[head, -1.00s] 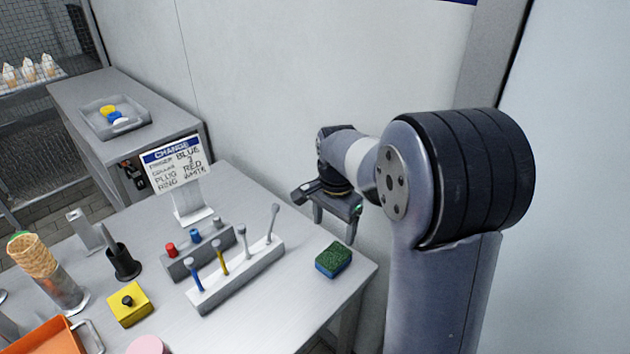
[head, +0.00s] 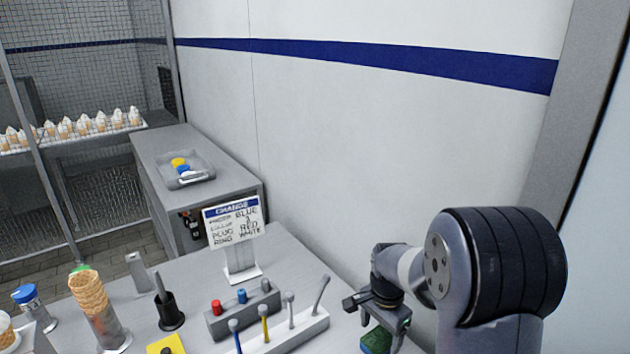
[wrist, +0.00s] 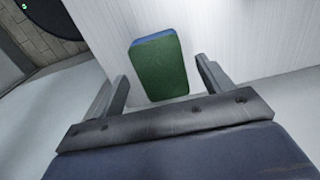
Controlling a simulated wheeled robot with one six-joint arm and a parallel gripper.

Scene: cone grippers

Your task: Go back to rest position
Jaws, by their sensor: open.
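My gripper (head: 385,328) hangs at the right end of the table in the head view, on my folded arm. In the wrist view my gripper (wrist: 165,82) shows two fingers spread apart with nothing held between them. A green and blue sponge (wrist: 158,65) lies on the table beyond and between the fingertips in the wrist view. In the head view the sponge (head: 376,340) is partly hidden behind the gripper.
A change sign (head: 234,225) stands on the table (head: 285,250). Racks with coloured plugs (head: 242,312) and tools (head: 290,330) are left of the gripper. Stacked cones (head: 90,295) stand further left. A side counter holds a grey tray (head: 185,182). A wall (head: 370,140) rises behind.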

